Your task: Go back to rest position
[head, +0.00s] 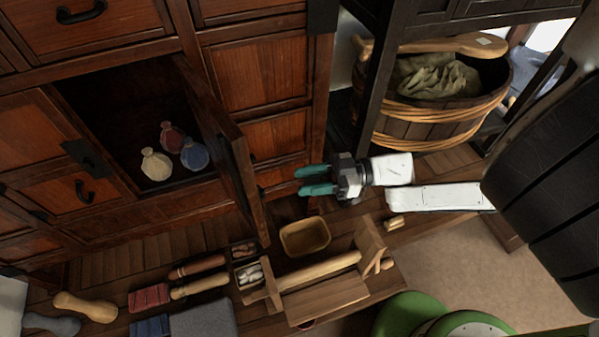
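My gripper (314,181) has two teal fingers that point left, with a clear gap between them and nothing held. It hangs in front of the wooden cabinet, just right of an open cabinet door (232,165). My forearm reaches in from the right. Inside the open compartment stand three small tied pouches: a cream one (156,164), a dark red one (172,137) and a blue one (194,154). The gripper is apart from the door and the pouches.
Below the gripper are a tan bin (305,237) and a wooden roller stand (320,280). Rolling pins, folded cloths and small boxes lie lower left. A wooden tub (430,123) with cloth sits on the dark shelf at upper right. A green round object (410,316) is at the bottom.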

